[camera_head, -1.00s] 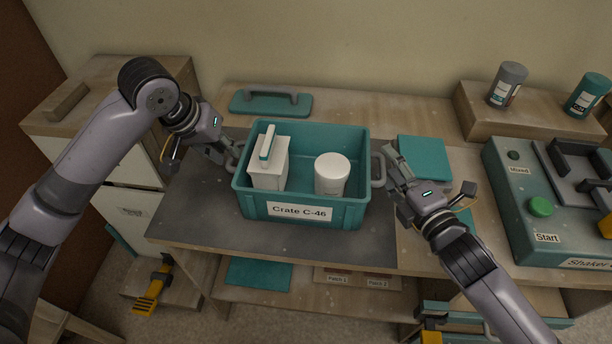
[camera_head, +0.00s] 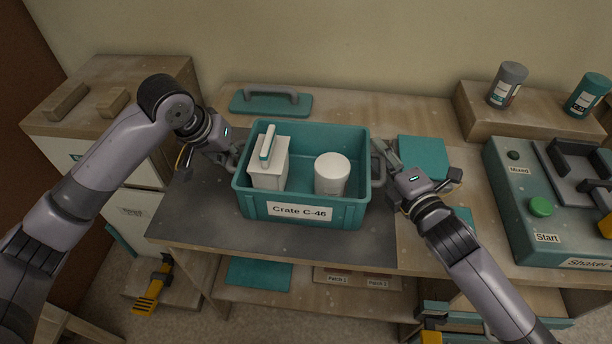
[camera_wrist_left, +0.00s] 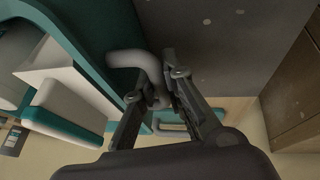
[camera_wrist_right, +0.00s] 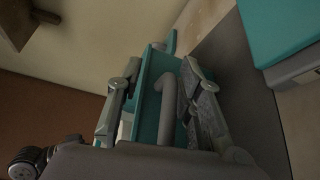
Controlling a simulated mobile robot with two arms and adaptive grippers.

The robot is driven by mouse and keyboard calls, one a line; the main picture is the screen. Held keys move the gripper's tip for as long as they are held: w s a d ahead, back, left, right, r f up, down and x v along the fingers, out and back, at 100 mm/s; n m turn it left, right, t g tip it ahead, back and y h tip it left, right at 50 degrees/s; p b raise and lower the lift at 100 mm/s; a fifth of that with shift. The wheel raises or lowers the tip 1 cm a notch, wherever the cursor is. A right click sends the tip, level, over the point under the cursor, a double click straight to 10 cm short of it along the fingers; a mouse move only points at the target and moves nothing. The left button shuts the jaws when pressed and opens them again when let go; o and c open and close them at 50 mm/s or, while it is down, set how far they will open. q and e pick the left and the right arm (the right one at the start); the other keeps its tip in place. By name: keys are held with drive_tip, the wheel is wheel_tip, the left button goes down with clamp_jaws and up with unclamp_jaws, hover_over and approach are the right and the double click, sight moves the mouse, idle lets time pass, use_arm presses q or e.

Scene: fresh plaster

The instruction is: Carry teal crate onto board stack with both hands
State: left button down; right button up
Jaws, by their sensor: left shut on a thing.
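The teal crate (camera_head: 258,206), labelled Crate C-46, stands upright on the dark grey mat of the bench. It holds a white box-shaped container with a handle (camera_head: 268,170) and a white round tub (camera_head: 331,174). My left gripper (camera_head: 232,155) is shut on the crate's left grey handle, which shows between its fingers in the left wrist view (camera_wrist_left: 150,68). My right gripper (camera_head: 385,158) is at the right handle. In the right wrist view its open fingers stand apart on both sides of that handle (camera_wrist_right: 167,112). I cannot make out which thing is the board stack.
A teal shaker machine (camera_head: 520,205) stands at the right, with two jars on a wooden block (camera_head: 470,106) behind it. A grey-handled teal float (camera_head: 270,102) lies behind the crate. A wooden-topped cabinet (camera_head: 85,125) stands at the left. The mat in front is clear.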

drive_tip(key=shift+r, duration=0.1)
clamp_jaws()
idle(0.6)
